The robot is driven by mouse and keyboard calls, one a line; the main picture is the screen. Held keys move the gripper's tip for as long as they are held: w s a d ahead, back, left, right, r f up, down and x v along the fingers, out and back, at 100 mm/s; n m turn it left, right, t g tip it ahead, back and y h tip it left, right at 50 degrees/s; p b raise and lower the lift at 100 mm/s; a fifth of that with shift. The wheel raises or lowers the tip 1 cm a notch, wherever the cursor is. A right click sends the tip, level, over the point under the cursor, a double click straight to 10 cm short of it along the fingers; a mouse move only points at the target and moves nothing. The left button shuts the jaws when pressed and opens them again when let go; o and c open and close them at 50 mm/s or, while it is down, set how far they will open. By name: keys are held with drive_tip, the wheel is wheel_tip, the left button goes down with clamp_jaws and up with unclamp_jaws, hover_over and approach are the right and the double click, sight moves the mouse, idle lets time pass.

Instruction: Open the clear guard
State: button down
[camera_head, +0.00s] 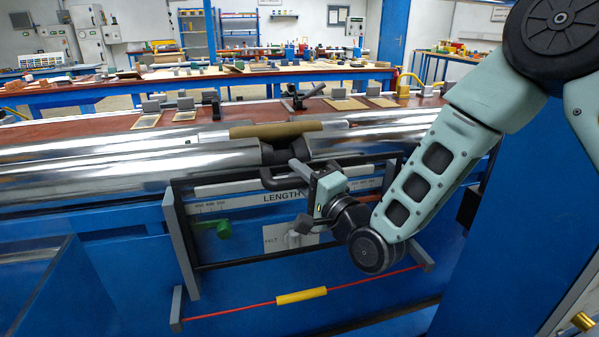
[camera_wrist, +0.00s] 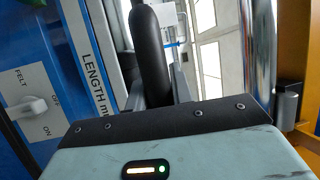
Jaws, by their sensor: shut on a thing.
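The clear guard (camera_head: 181,240) is a see-through panel in a dark frame on the front of the blue machine. The LENGTH scale shows through it. Its black handle (camera_head: 270,181) stands out near the frame's top edge. My gripper (camera_head: 296,174) reaches in from the right and is shut on this handle. I cannot tell how far the guard is swung.
A shiny roller (camera_head: 90,165) with a brown wound piece (camera_head: 275,130) lies behind the guard. A green knob (camera_head: 223,229) and a FELT switch (camera_wrist: 35,106) sit on the panel. A red cord with a yellow sleeve (camera_head: 301,296) runs low across the front.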

sight(300, 203)
wheel_tip(300, 203, down, 7)
drive_tip(key=b, duration=0.4)
drive_tip(key=shift+r, duration=0.2)
drive_tip(key=c, duration=1.2)
unclamp_jaws()
drive_tip(key=shift+r, duration=0.1)
drive_tip(key=shift+c, duration=0.2)
drive_tip(key=shift+s+d, duration=0.1)
drive_tip(key=p+v, duration=0.8)
drive_tip(key=v, duration=0.9)
